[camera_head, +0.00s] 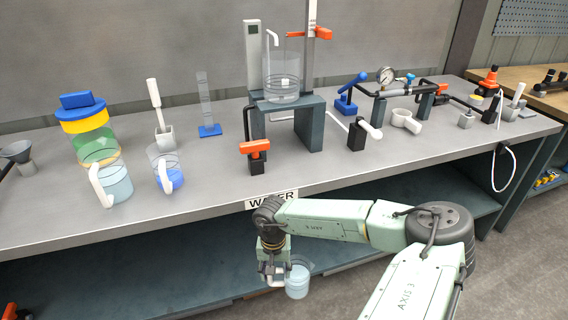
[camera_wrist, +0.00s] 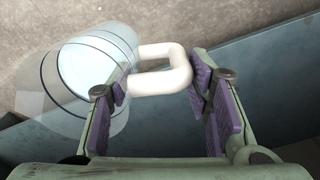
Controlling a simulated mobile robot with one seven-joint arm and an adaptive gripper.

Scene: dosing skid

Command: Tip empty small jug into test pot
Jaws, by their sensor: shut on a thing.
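My gripper (camera_head: 274,272) is shut on the white handle of a small clear jug (camera_head: 297,281), in front of the bench and below its top. In the wrist view the handle lies between the purple pads of my gripper (camera_wrist: 157,84), and the clear jug (camera_wrist: 85,80) extends to the left. The jug looks pale blue in its lower part in the head view; I cannot tell whether that is liquid. No vessel is labelled as the test pot. A clear graduated vessel (camera_head: 281,88) stands on the dark stand, well above and behind my gripper.
Two white-handled jugs, one pale (camera_head: 118,184) and one with blue liquid (camera_head: 175,179), stand at the bench's left. Behind them is a yellow-banded container (camera_head: 84,123). An orange-handled valve (camera_head: 255,149) is near the front edge. A gauge and pipework (camera_head: 386,77) stand right. The front middle is clear.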

